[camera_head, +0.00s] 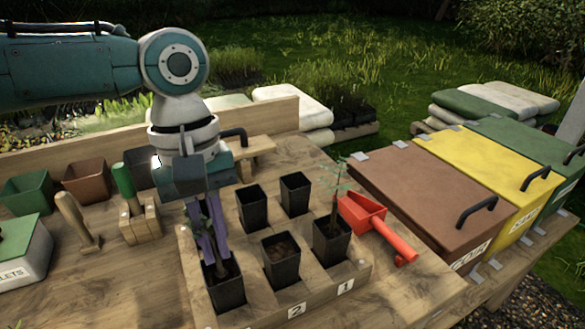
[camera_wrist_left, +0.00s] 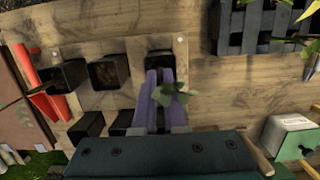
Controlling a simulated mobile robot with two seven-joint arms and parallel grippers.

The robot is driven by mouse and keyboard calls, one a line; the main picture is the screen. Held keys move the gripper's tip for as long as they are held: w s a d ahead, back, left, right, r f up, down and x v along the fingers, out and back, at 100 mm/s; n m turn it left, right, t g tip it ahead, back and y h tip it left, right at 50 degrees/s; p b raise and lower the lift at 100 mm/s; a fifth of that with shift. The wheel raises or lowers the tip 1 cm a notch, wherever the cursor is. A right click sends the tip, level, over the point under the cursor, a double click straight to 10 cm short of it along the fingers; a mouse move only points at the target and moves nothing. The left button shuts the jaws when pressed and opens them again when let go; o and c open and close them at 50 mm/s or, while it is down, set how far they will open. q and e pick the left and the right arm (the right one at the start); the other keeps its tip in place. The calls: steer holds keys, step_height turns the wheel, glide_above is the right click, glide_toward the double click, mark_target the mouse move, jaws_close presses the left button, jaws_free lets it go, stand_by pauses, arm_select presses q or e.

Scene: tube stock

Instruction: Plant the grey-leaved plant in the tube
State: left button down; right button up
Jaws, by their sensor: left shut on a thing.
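My left gripper (camera_head: 213,262) points down at the front-left black tube (camera_head: 227,294) of the wooden rack (camera_head: 322,293). Its purple fingers are shut on the plant, whose grey-green leaves (camera_wrist_left: 172,94) show between them in the left wrist view. The fingertips (camera_wrist_left: 160,75) are at the mouth of this tube (camera_wrist_left: 160,55). The plant's lower end is mostly hidden by the fingers and tube wall, so I cannot tell how deep it sits. My right gripper is not in view.
Beside it stand a tube with brown soil (camera_head: 281,262) and a tube (camera_head: 331,243) holding a green seedling (camera_head: 335,195). Two dark tubes (camera_head: 252,210) stand behind. A red scoop (camera_head: 380,228) lies right; a wooden dibber (camera_head: 77,222) and green-handled tool (camera_head: 124,182) stand left.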

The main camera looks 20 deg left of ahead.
arm_select(q)
steer(key=shift+f+p, duration=0.35)
steer(key=shift+p, duration=0.2)
stand_by(0.7)
stand_by(0.5)
steer(key=c, duration=0.9)
jaws_free()
steer(key=shift+c, duration=0.2)
steer(key=c, duration=0.4)
